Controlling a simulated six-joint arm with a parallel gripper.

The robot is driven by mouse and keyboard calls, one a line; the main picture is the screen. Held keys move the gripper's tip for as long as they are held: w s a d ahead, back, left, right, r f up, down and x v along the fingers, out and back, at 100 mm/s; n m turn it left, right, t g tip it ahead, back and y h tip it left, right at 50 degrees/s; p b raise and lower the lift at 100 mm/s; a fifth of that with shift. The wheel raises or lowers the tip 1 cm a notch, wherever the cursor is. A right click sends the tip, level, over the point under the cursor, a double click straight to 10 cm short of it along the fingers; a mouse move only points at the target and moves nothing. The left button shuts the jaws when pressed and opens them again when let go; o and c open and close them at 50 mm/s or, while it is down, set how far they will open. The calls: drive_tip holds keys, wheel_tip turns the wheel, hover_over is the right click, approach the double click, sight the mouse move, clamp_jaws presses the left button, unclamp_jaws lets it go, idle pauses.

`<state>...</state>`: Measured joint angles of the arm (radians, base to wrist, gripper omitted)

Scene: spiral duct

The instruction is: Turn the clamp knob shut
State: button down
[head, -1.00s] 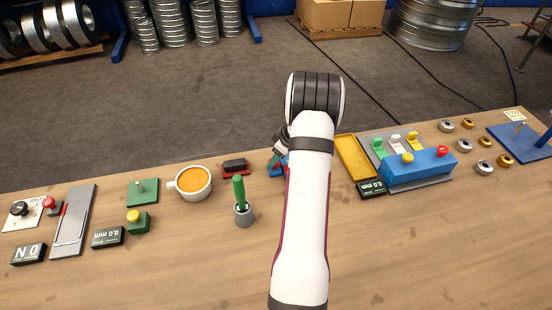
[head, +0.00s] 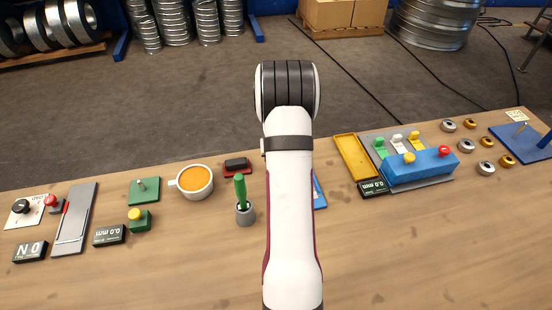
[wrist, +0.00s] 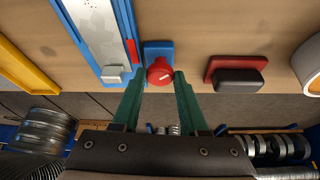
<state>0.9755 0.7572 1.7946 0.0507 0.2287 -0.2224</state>
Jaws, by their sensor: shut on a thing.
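The red clamp knob (wrist: 160,71), with a pale mark on its face, sits on a small blue mount (wrist: 158,48) in the wrist view. My gripper (wrist: 160,78) has its two green fingers on either side of the knob and is shut on it. Beside it to the left is a blue-edged fixture with a pale metal strip (wrist: 92,30), a small pale block and a red piece. In the head view my arm hides the gripper and the knob; only a blue edge (head: 319,190) of the fixture shows.
A black block on a red base (wrist: 237,78) stands right of the knob; a white cup (head: 195,181) is farther along. A green-handled tool in a grey holder (head: 244,208) stands left of my arm. A yellow tray (head: 354,157) lies right. The front of the bench is clear.

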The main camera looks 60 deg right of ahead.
drive_tip(key=m, duration=0.2)
drive_tip(key=m+g, duration=0.1)
drive_tip(key=shift+w+a+m+h, duration=0.1)
drive_tip(key=shift+w+m+h, duration=0.2)
drive_tip(key=shift+h, duration=0.1)
drive_tip(key=shift+m+g, duration=0.8)
drive_tip(key=shift+m, duration=1)
drive_tip(key=shift+c, duration=2.2)
unclamp_jaws()
drive_tip(key=v, duration=1.5)
drive_tip(key=shift+a+r, duration=0.25)
drive_tip(key=shift+r, duration=0.1)
drive_tip(key=shift+w, duration=0.15)
